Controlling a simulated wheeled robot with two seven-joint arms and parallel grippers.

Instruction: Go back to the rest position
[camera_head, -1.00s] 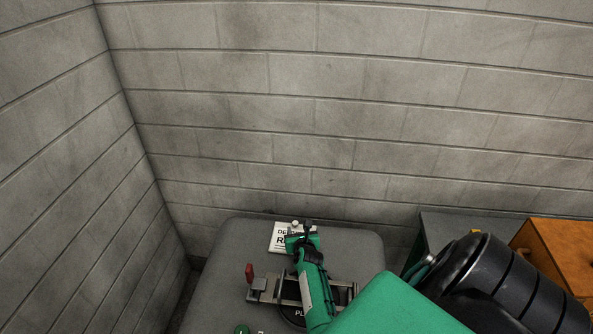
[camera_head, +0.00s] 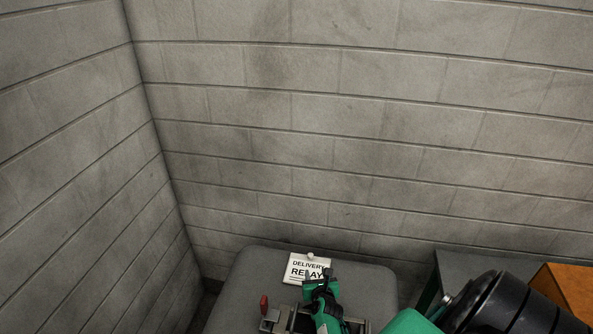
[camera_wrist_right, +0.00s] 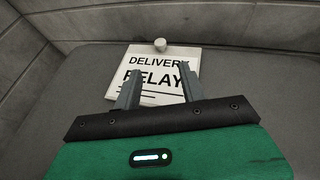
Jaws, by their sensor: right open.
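My right gripper (camera_head: 319,275) is over the grey table near the bottom of the head view, just in front of a white sign reading "DELIVERY RELAY" (camera_head: 299,265). In the right wrist view the gripper (camera_wrist_right: 158,86) has its two fingers spread apart with nothing between them. The sign (camera_wrist_right: 150,62) shows behind and between the fingers, partly covered by them. My left gripper is not in view.
The grey table (camera_head: 255,275) stands against block walls (camera_head: 300,100). A metal fixture (camera_head: 282,318) with a red handle (camera_head: 264,304) sits at the bottom, partly cut off. An orange-brown box (camera_head: 568,290) stands at right. A small whitish knob (camera_wrist_right: 160,44) is on the sign.

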